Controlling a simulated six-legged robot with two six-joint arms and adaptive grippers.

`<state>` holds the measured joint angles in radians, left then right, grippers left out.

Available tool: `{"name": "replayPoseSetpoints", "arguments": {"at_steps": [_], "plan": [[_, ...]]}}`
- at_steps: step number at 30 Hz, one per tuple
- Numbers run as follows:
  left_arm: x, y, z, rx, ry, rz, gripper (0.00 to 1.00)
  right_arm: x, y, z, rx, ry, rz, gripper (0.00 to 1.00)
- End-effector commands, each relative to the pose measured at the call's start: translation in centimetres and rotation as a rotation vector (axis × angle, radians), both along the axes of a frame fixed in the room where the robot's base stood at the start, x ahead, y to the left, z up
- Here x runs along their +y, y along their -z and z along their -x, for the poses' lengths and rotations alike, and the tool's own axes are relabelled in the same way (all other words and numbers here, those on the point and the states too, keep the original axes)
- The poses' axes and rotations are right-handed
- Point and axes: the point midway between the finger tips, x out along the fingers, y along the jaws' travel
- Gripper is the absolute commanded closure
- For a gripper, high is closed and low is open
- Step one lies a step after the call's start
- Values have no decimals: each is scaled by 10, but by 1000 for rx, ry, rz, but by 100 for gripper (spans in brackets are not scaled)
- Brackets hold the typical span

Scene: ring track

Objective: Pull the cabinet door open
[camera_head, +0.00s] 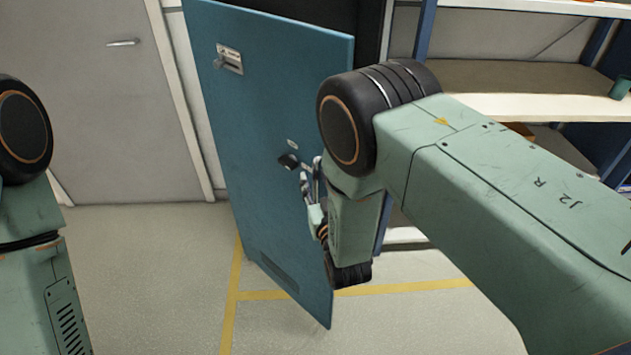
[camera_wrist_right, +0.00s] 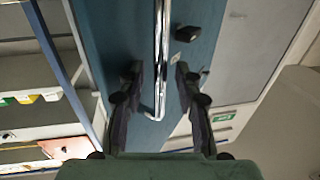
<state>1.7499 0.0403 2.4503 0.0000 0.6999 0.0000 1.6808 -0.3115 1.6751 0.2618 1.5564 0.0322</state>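The blue cabinet door (camera_head: 265,110) stands ajar in the head view, swung out at an angle with a dark gap behind its top edge. A silver bar handle (camera_wrist_right: 159,50) runs along the door in the right wrist view. My right gripper (camera_wrist_right: 158,73) has its two dark fingers apart, one on each side of the bar, with visible gaps between fingers and bar. In the head view my right gripper (camera_head: 311,185) is at the door's face near its right edge, partly hidden by my own arm. My left gripper is out of the head view; only its arm shows.
A grey room door (camera_head: 100,90) with a lever is at the left. Shelving (camera_head: 520,90) stands at the right behind my right arm. A small dark block (camera_wrist_right: 187,33) sits on the cabinet door by the bar. The floor (camera_head: 170,270) in front is clear, with yellow lines.

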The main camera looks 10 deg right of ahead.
Motion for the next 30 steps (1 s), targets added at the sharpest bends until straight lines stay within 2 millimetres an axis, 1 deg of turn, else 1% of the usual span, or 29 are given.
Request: {"name": "replayPoseSetpoints", "arguments": {"at_steps": [5,8,11,18,21,25,30], "plan": [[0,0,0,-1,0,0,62,1,-1,-1,-3,-1,0,66],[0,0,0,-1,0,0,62,1,-1,4,-1,-2,0,66],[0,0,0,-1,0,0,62,0,0,16,1,-3,0,66],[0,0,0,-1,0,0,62,-4,1,54,2,-2,-1,66],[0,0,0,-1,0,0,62,-5,1,65,1,-2,-3,66],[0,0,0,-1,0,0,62,-6,1,72,-1,0,-3,66],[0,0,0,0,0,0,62,-6,0,74,-1,0,-4,66]]}}
